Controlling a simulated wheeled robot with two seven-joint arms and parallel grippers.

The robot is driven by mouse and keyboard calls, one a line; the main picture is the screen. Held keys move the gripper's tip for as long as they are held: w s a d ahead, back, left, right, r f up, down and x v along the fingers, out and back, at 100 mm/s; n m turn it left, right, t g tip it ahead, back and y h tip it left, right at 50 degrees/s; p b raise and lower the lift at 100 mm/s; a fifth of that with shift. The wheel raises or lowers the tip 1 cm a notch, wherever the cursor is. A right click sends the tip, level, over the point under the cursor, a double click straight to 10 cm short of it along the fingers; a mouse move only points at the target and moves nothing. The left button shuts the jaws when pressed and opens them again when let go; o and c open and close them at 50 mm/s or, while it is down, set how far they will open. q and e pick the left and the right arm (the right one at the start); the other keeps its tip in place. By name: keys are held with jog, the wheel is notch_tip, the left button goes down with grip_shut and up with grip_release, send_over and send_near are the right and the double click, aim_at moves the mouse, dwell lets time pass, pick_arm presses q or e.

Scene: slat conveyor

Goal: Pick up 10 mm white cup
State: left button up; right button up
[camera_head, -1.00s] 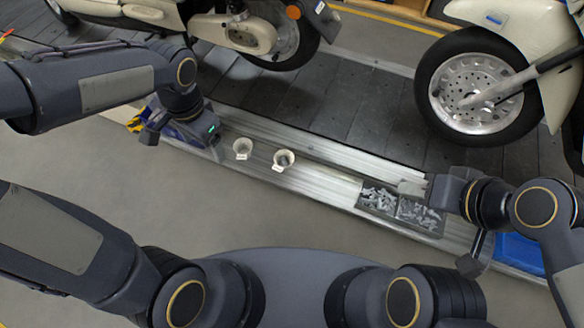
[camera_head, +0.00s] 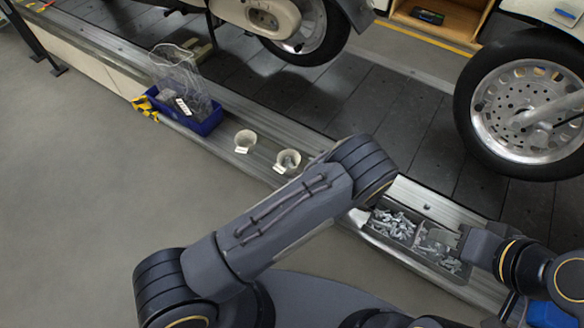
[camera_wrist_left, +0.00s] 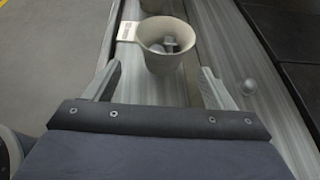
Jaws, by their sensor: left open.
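Two white cups with small labels stand side by side on the metal rail in the head view, a left cup (camera_head: 246,140) and a right cup (camera_head: 288,160). The label text is too small to read. In the left wrist view the nearer cup (camera_wrist_left: 163,57) holds small metal parts, and its label tab (camera_wrist_left: 127,31) sticks out to the left. My left gripper (camera_wrist_left: 160,76) is open, with its fingers short of this cup, one towards each side. In the head view my left arm hides this gripper. My right gripper (camera_head: 462,252) is by the metal bins; its finger gap is unclear.
Bins of metal fasteners (camera_head: 393,226) sit on the rail at right. A blue bin (camera_head: 200,118) with a clear bag stands left of the cups. The other cup (camera_wrist_left: 160,6) is just beyond the near one in the wrist view. Scooter wheels (camera_head: 525,105) stand behind on dark slats.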

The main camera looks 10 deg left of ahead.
aim_at(289, 164)
pick_arm(q)
jog(key=x, duration=0.2)
jog(key=shift+w+a+f, duration=0.15)
jog(key=shift+a+f, duration=0.05)
jog(key=shift+a, duration=0.05)
jog(key=b+x, duration=0.1)
jog(key=x, duration=0.3)
jog(key=shift+w+a+b, duration=0.1)
jog(key=shift+w+b, duration=0.15)
jog(key=shift+b, duration=0.15)
jog(key=shift+w+a, duration=0.1)
jog(key=shift+a, duration=0.15)
jog(key=c, duration=1)
